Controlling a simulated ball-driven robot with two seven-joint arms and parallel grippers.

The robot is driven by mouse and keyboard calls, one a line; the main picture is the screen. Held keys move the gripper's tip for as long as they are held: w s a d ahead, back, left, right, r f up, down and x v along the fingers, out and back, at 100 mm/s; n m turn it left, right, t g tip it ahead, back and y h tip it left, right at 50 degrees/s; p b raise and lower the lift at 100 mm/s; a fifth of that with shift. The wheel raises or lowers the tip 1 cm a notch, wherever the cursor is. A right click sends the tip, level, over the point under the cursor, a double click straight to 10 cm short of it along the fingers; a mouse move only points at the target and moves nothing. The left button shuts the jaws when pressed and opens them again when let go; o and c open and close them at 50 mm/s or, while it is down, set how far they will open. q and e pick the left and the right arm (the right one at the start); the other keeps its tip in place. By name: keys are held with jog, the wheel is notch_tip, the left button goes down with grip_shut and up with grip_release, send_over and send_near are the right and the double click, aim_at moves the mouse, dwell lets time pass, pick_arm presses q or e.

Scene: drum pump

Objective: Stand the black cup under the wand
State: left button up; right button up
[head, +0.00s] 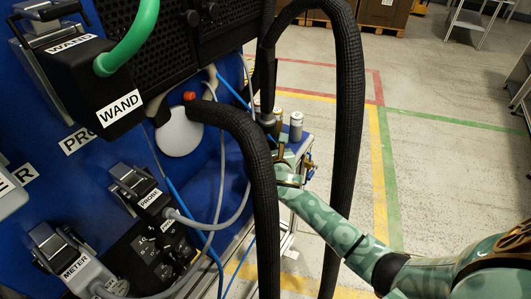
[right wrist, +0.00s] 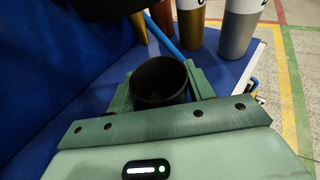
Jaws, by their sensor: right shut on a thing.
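The black cup (right wrist: 160,92) is upright between the fingers of my right gripper (right wrist: 162,88) in the right wrist view, its open mouth facing up. The gripper is shut on it. In the head view my right gripper (head: 288,168) is at the shelf beside the blue cabinet, partly behind a thick black hose; I cannot make out the cup there. A black block labelled WAND (head: 118,105) with a green hose is at upper left. A grey fitting (head: 267,119) hangs by the shelf; I cannot tell whether it is the wand's tip. My left gripper is not in view.
A silver can (head: 296,126) and a gold can (head: 278,115) stand behind the gripper; the silver can (right wrist: 238,30) also shows in the wrist view. Black hoses (head: 346,120) loop in front of my right arm. A blue tube (right wrist: 163,38) runs past the cup.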

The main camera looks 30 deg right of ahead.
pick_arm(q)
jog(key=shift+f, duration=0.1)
pick_arm(e)
jog(key=shift+f, duration=0.1)
jog(key=shift+f, duration=0.1)
jog(key=o, duration=1)
jog(key=shift+c, duration=0.2)
jog(key=shift+s+a+r+p, duration=0.1)
jog(key=shift+s+r+p, duration=0.1)
jog(key=shift+r+p, duration=0.15)
jog(key=p+v, duration=0.4)
jog(key=v, duration=0.6)
jog(key=shift+s, duration=0.2)
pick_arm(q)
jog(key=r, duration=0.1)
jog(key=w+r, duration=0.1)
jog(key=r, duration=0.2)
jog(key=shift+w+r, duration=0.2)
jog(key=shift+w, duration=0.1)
pick_arm(e)
jog(key=shift+s+a, duration=0.15)
jog(key=shift+s, duration=0.35)
